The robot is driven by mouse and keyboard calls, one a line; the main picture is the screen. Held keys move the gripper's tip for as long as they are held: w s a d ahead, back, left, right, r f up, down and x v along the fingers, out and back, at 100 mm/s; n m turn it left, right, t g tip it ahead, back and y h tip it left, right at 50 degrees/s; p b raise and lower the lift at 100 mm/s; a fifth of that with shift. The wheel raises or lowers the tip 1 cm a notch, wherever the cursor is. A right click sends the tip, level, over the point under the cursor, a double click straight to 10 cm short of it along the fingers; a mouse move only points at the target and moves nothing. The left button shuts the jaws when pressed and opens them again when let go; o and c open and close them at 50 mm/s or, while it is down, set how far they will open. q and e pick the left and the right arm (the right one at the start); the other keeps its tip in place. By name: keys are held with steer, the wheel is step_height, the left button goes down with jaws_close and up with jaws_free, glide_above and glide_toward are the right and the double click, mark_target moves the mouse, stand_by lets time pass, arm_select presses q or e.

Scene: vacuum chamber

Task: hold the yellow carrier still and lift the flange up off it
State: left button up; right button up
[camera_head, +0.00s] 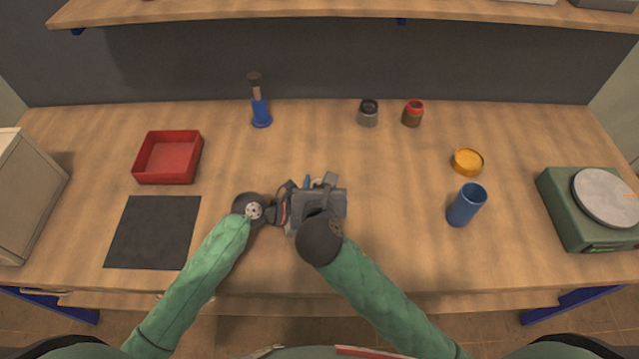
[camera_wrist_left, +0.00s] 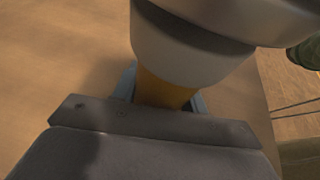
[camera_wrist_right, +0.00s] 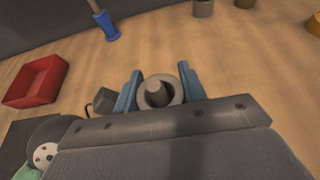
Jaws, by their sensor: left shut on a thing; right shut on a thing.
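The yellow carrier (camera_wrist_left: 160,92) shows in the left wrist view as a narrow yellow body under the flange. My left gripper (camera_wrist_left: 162,93) is shut on it from the sides, low down. The pale grey flange (camera_wrist_left: 180,55) is directly above the carrier; I cannot tell whether they still touch. In the right wrist view the flange (camera_wrist_right: 158,92) shows as a ring with a grey stub in its middle. My right gripper (camera_wrist_right: 159,88) is shut on it, a blue finger on each side. In the head view my right gripper (camera_head: 318,183) and wrist hide most of both parts.
A red tray (camera_head: 168,158) and dark mat (camera_head: 153,232) lie left. A blue-based tool (camera_head: 260,108) and two small jars (camera_head: 368,113) stand behind. A yellow dish (camera_head: 467,162), blue cup (camera_head: 466,205) and green scale (camera_head: 590,210) are right. The table between is clear.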

steer(key=shift+r, duration=3.7)
arm_select(q)
steer(key=o, duration=1)
steer(key=v, duration=1.2)
